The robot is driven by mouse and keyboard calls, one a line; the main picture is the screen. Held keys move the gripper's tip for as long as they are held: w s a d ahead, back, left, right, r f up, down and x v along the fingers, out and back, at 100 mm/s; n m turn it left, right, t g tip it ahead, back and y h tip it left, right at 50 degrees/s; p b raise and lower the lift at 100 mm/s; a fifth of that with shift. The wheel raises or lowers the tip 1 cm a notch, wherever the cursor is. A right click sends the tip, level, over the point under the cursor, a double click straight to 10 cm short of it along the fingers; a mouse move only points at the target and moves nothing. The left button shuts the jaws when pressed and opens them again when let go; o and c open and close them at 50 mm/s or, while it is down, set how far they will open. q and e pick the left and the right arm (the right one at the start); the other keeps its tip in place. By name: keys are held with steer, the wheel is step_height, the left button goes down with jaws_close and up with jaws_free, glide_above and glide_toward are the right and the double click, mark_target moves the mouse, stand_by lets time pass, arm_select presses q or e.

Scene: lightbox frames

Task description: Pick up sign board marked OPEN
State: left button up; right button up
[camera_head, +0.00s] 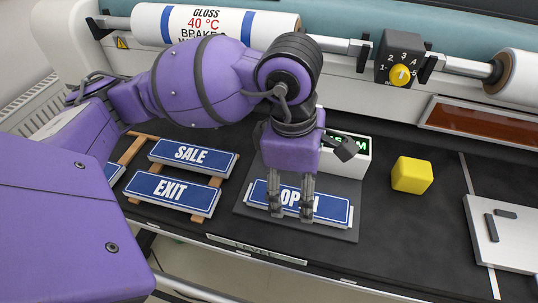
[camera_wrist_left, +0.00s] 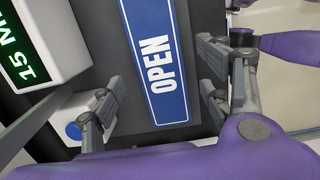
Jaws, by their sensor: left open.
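The blue sign board marked OPEN (camera_head: 328,208) lies flat on a dark grey pad (camera_head: 344,234) on the black table. It also shows in the left wrist view (camera_wrist_left: 158,62), running up between the fingers. My left gripper (camera_head: 291,212) is above the sign with its fingers pointing down. The fingers partly hide the lettering in the head view. In the left wrist view, the gripper (camera_wrist_left: 160,100) is open, with one finger on each side of the sign and nothing held. I cannot tell whether the fingers touch the sign. My right gripper is not in view.
Signs marked SALE (camera_head: 192,155) and EXIT (camera_head: 172,190) lie on a wooden rack (camera_head: 133,150) at left. A white timer box (camera_head: 352,165) stands close behind the sign. A yellow block (camera_head: 412,175) is at right. A printed roll (camera_head: 205,25) lies at the back.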

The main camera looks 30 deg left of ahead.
mark_target(299, 202)
arm_select(q)
step_height(299, 202, down, 2)
steer(key=shift+d, duration=0.15)
steer(key=shift+w+f, duration=0.1)
steer(key=shift+f, duration=0.05)
steer(key=c, duration=1.3)
steer(key=shift+c, duration=0.5)
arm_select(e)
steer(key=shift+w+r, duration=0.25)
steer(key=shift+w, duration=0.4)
